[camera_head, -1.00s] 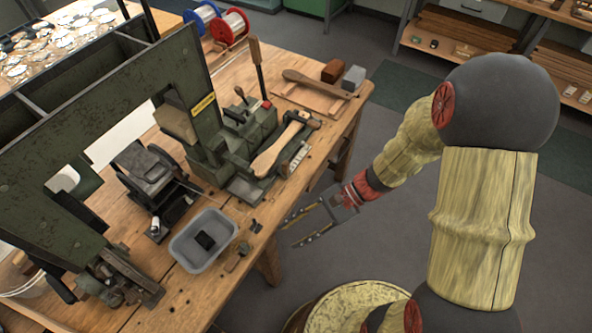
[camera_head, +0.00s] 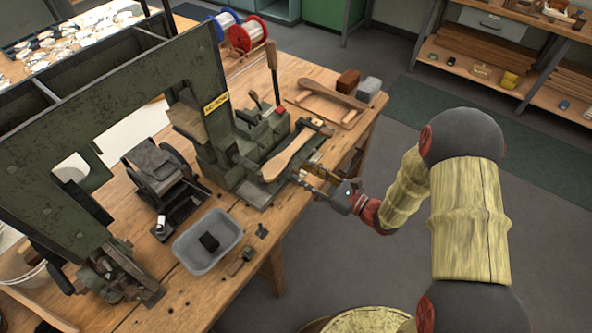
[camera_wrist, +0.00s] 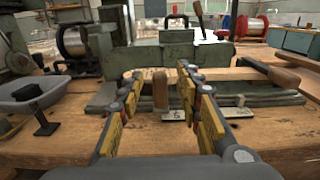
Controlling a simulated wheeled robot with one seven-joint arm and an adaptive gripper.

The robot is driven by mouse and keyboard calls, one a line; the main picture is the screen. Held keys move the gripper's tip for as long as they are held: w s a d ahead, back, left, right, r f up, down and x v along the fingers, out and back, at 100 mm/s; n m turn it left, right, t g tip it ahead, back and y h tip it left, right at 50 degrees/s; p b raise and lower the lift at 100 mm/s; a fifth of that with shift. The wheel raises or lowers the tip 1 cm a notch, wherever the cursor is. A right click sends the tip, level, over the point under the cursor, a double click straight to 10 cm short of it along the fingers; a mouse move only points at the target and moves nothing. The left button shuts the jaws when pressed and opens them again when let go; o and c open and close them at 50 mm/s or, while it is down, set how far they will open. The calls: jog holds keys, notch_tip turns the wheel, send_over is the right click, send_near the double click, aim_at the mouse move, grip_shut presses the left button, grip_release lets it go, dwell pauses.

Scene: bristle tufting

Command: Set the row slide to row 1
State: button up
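The tufting machine's row slide (camera_head: 262,188) is a dark green bed at the table's front edge, with a paddle-shaped wooden brush blank (camera_head: 290,155) lying over it. In the wrist view a short upright wooden knob (camera_wrist: 160,92) stands in front of the slide, with pale number plates (camera_wrist: 235,113) beside it; their marks are too small to read surely. My gripper (camera_head: 312,180) is at the slide's front edge. It is open, its two yellow-sided fingers (camera_wrist: 160,78) on either side of the knob. I cannot tell whether either touches it. The slide's row setting is not readable.
A grey tray (camera_head: 208,240) with a black block stands left of my gripper, small metal pieces beside it. A wooden rack with a brown and a grey block (camera_head: 369,87) lies at the right. Open floor lies in front.

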aim_at(298, 171)
jog(key=shift+b+x, duration=0.45)
jog(key=shift+x, duration=1.55)
jog(key=shift+c, duration=0.2)
jog(key=c, duration=0.7)
grip_shut()
